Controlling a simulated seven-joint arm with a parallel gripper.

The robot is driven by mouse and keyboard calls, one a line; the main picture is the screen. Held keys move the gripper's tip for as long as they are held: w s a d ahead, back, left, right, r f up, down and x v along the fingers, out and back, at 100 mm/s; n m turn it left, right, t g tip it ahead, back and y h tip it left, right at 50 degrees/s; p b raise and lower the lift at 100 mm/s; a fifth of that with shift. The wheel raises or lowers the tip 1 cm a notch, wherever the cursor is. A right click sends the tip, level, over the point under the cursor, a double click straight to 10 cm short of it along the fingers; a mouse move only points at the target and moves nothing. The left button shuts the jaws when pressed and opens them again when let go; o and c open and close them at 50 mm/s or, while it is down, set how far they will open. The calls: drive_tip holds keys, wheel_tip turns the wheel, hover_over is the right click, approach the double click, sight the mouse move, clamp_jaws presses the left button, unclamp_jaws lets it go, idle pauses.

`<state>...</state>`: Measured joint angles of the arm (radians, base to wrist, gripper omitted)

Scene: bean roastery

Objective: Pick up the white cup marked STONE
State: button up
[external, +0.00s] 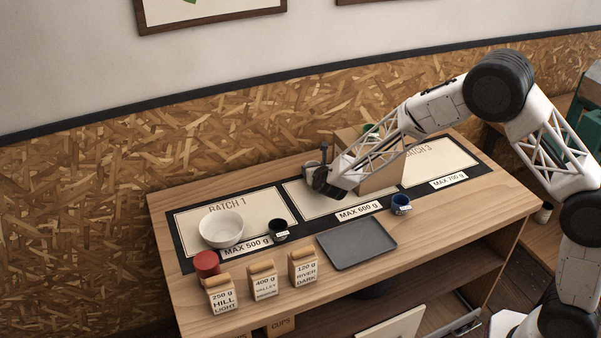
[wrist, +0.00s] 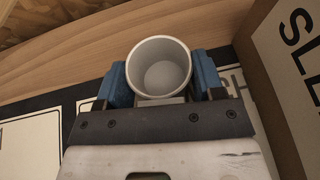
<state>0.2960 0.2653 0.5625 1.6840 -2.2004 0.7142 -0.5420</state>
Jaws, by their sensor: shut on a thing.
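A white cup (wrist: 159,70) sits upright between the blue finger pads of my gripper (wrist: 160,82) in the wrist view. I look down into its empty inside. No marking on it can be read. In the external view, my gripper (external: 317,170) is over the back of the middle batch area, and the cup is mostly hidden by it. My gripper is shut on the cup. I cannot tell whether the cup touches the table.
A cardboard box (external: 386,168) stands close on the right of my gripper.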

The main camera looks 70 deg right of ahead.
drive_tip(key=shift+r, duration=0.1)
wheel_tip(320, 180, up, 10)
idle(0.8)
drive_tip(key=shift+a, duration=0.15)
idle(0.4)
